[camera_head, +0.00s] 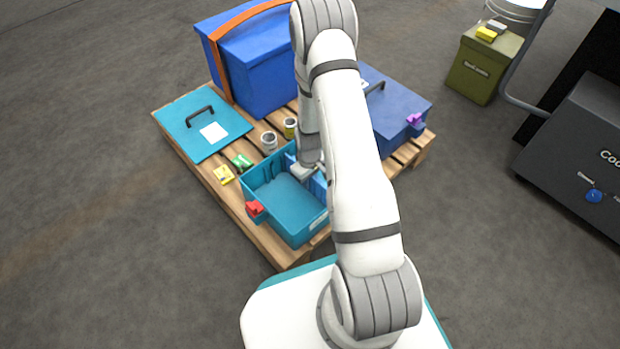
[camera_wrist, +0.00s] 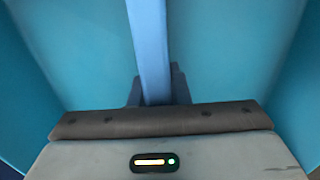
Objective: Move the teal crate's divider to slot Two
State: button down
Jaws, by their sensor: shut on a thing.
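The open teal crate (camera_head: 278,227) stands on the near part of the pallet, with a pale label on its near right side. Its light-blue divider (camera_head: 319,186) shows in part inside, beside my arm. My gripper (camera_head: 311,172) reaches down into the crate and is shut on the divider. In the wrist view, the divider (camera_wrist: 150,45) runs as an upright bar between the two dark fingers of my gripper (camera_wrist: 156,90), with teal walls on both sides. My arm hides part of the crate's right side. I cannot make out slot marks or tell which slot the divider is in.
A teal lid (camera_head: 180,138), a yellow item (camera_head: 223,175), a green item (camera_head: 242,162) and two cans lie nearby on the pallet. Blue boxes (camera_head: 265,75) stand behind; a dark cabinet (camera_head: 580,150) is at right.

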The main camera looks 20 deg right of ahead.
grip_release()
dwell(1.0)
jog(key=shift+r+p, duration=2.5)
jog(key=shift+r, duration=1)
jog(key=shift+r, duration=0.1)
jog(key=s+a+r+m+t+p, duration=0.15)
jog(key=r+p, duration=0.75)
jog(key=r, duration=1.3)
jog(key=s+a+r+m+p, duration=0.1)
jog(key=s+a+r+p, duration=0.15)
jog(key=r+p, duration=1.35)
jog(key=s+r+p, duration=0.3)
jog(key=s+r, duration=0.2)
jog(key=r, duration=0.7)
jog(key=s+a+r+m+p, duration=0.1)
jog(key=s+r+p, duration=0.3)
jog(key=r, duration=0.8)
jog(key=s+a+r+m+t+p, duration=0.1)
jog(key=s+r+p, duration=0.2)
jog(key=s+r, duration=0.4)
jog(key=v, duration=0.5)
jog(key=shift+w, duration=0.35)
